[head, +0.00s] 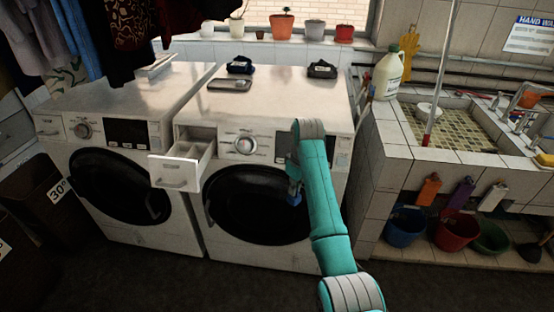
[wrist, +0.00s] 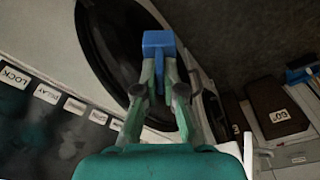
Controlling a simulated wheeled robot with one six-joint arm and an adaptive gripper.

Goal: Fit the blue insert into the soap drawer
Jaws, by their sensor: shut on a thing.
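The soap drawer (head: 178,176) is pulled out at the upper left of the right-hand washing machine (head: 262,105). Its open top shows pale inner compartments. My gripper (head: 294,188) is in front of that machine's round door, to the right of the drawer and lower than it. In the wrist view my gripper (wrist: 160,85) is shut on the blue insert (wrist: 158,42), whose wide end sticks out beyond the fingertips. In the head view only a small part of the blue insert (head: 295,199) shows beside my teal arm. The insert is apart from the drawer.
A grey flat item (head: 230,85), a dark blue item (head: 240,67) and a black item (head: 321,69) lie on the right machine. A second washing machine (head: 100,145) stands to the left. A tiled sink (head: 455,128) with buckets below is on the right.

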